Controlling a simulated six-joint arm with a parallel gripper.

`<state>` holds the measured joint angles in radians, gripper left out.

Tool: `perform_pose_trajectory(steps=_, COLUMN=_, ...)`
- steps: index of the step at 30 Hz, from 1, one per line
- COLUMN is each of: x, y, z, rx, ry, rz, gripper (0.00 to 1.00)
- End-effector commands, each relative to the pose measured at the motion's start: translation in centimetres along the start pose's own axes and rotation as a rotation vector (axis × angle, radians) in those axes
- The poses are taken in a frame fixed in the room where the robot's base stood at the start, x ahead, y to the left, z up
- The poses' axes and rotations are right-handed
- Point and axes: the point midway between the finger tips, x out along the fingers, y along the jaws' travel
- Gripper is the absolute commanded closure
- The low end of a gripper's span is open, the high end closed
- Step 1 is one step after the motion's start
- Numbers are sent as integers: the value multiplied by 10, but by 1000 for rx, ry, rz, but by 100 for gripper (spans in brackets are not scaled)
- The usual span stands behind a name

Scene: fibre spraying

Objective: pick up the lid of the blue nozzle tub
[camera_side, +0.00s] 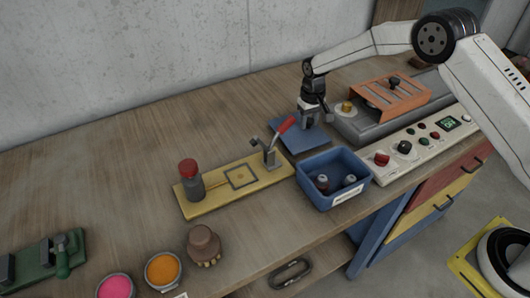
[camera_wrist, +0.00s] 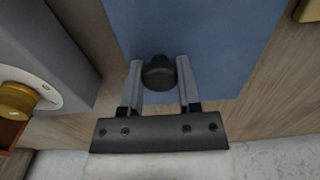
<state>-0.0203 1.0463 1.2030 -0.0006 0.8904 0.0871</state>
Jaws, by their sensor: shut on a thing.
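The blue nozzle tub (camera_side: 322,190) stands open at the table's front edge, with a white label and small nozzles (camera_side: 322,182) inside. Its flat blue lid (camera_side: 287,133) is behind the tub, at or very close to the table top; I cannot tell if it touches. It fills the upper middle of the wrist view (camera_wrist: 200,35). My gripper (camera_side: 309,126) points down over the lid. In the wrist view its fingers (camera_wrist: 159,78) are shut on the lid's dark round knob (camera_wrist: 159,70), one on each side.
A yellow board (camera_side: 215,200) with a red-handled clamp (camera_side: 284,126) and a red-capped bottle (camera_side: 190,180) lies left of the tub. A grey machine with an orange cover (camera_side: 375,92) and a control panel (camera_side: 425,142) are to the right. The table's back left is clear.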

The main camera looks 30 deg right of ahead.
Motion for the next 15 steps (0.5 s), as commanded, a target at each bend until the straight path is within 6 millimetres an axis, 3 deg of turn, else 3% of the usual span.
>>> perform_pose_trajectory(steps=8, x=-30, y=0, z=0, rx=0, ry=3, rz=0, gripper=100)
perform_pose_trajectory(steps=15, x=-73, y=0, z=-1, rx=0, ry=4, rz=-1, gripper=100)
